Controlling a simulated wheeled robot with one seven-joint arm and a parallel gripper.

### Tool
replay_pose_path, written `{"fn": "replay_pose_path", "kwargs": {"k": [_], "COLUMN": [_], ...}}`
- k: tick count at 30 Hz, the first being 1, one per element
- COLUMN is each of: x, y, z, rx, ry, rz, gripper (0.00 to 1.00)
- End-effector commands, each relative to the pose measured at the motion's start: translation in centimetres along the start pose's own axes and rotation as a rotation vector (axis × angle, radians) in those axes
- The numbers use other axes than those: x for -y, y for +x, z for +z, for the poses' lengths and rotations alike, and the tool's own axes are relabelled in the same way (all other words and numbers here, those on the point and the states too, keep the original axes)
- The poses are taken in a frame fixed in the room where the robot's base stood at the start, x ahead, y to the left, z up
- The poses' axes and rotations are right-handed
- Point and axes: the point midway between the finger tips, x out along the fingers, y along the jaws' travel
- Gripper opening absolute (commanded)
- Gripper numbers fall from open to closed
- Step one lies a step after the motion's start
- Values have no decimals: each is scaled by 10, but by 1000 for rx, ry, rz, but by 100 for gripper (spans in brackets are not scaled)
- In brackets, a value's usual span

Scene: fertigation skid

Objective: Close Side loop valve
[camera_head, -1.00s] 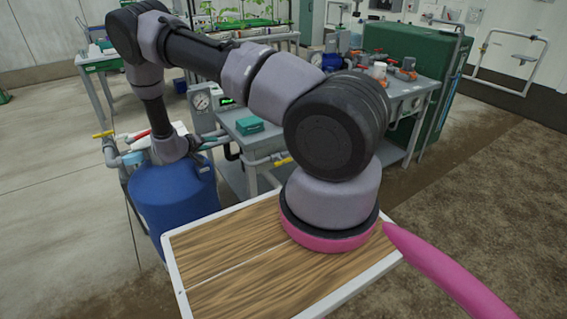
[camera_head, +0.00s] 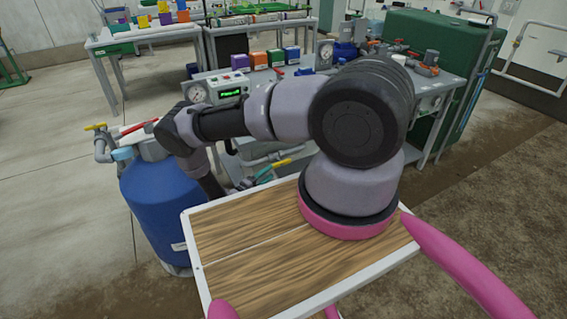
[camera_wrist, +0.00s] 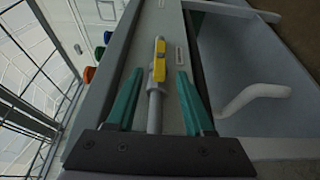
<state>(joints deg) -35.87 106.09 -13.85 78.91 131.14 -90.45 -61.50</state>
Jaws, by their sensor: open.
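A valve with a yellow lever handle (camera_wrist: 159,62) sits on a grey pipe (camera_wrist: 154,108) in the wrist view. The lever lies in line with the pipe. My gripper (camera_wrist: 160,80) is open, its two teal fingers on either side of the pipe just short of the lever, not closed on it. In the head view the yellow lever (camera_head: 281,164) shows low on the front of the skid, beside my teal fingers (camera_head: 263,177). A small label plate (camera_wrist: 180,57) beside the valve is too small to read.
A blue tank (camera_head: 162,200) with another yellow-handled valve (camera_head: 96,126) and a red lever (camera_head: 140,127) stands left. A gauge and display panel (camera_head: 215,92) and coloured boxes (camera_head: 258,60) are above my arm. A white bent pipe (camera_wrist: 255,95) is right of my fingers.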

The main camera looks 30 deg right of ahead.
Motion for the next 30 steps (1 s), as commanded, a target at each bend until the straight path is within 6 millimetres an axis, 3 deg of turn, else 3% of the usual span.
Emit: {"fn": "replay_pose_path", "kwargs": {"k": [6,12,18,26,30], "x": [0,0,0,0,0], "y": [44,74,87,88,87], "z": [1,0,0,0,0], "rx": [4,3,2,1,1], "ry": [2,3,2,2,2], "rz": [0,-2,-1,-2,-2], "gripper": [52,52,52,52,0]}}
